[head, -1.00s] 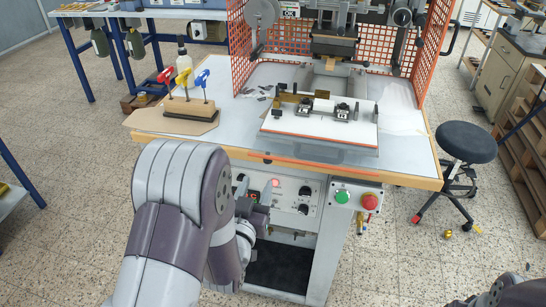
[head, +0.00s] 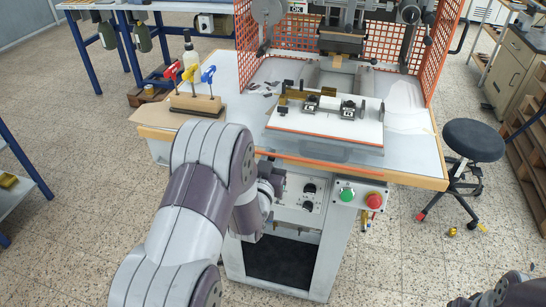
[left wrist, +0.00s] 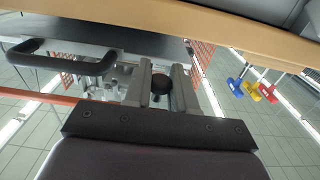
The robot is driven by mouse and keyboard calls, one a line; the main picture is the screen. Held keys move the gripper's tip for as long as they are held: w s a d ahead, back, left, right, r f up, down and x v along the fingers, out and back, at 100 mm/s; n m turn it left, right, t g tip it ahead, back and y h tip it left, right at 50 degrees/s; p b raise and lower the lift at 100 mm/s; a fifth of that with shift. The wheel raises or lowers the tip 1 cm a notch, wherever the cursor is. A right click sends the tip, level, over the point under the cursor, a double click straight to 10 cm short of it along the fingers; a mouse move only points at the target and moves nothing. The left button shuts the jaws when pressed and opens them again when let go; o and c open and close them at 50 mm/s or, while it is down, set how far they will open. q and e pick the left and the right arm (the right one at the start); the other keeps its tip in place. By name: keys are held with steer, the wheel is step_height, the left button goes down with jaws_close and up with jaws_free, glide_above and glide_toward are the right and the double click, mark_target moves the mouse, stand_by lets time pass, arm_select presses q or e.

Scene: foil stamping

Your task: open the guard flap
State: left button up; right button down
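The guard flap seems to be the clear panel at the front of the stamping machine. Its orange edge (head: 310,161) shows along the table front in the head view. In the left wrist view, which is upside down, a black bar handle (left wrist: 65,64) and an orange bar (left wrist: 35,98) show at the left. My left gripper (head: 278,178) is just in front of and below the table edge. In the left wrist view its fingers (left wrist: 162,78) are apart, with a round black knob showing between them; I cannot tell whether they touch it.
The wooden table edge (head: 410,180) lies close to my left gripper. Green (head: 346,194) and red (head: 374,200) buttons sit below it.

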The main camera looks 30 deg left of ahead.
mark_target(273, 150)
arm_select(q)
steer(key=shift+r+p, duration=0.45)
steer(key=shift+r, duration=0.25)
jaws_close()
steer(key=shift+r+g+p, duration=0.5)
steer(key=shift+r+p, duration=0.35)
steer(key=shift+p, duration=0.35)
steer(key=shift+b, duration=0.35)
